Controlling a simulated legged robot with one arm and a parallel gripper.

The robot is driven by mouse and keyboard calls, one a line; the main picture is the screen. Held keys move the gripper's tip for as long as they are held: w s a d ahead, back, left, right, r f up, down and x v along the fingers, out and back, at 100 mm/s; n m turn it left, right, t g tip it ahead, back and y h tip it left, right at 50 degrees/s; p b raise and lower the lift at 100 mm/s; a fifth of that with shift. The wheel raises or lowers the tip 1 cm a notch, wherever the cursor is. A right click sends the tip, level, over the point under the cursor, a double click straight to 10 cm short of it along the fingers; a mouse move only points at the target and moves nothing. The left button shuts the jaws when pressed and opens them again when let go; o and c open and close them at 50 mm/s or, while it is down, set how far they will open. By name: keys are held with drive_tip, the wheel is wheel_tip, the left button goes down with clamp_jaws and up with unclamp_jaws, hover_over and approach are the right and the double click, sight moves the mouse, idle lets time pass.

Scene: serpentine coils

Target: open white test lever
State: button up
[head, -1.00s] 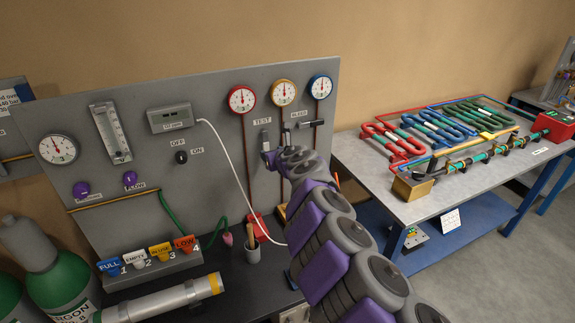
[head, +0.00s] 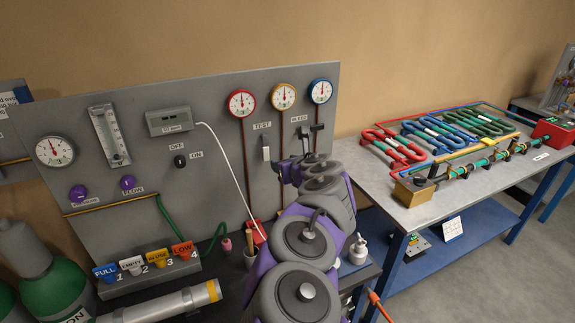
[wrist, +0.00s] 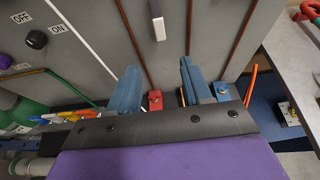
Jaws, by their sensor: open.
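The white test lever (head: 265,148) sits on the grey panel under the TEST label and points down. In the wrist view its white end (wrist: 157,22) shows at the top centre, beyond my fingertips. My gripper (wrist: 159,68) is open, with its two blue-grey fingers spread and nothing between them. In the head view my gripper (head: 284,171) is below and to the right of the lever, apart from it, and its fingers are hard to make out.
Dark BLEED levers (head: 311,129) are on the panel to the right. Red (head: 241,103), yellow (head: 285,95) and blue (head: 320,91) gauges are above. A white cable (head: 225,160) hangs to the left. A small red block (wrist: 155,100) shows low between my fingers.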

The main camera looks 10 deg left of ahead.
drive_tip(key=shift+v, duration=0.75)
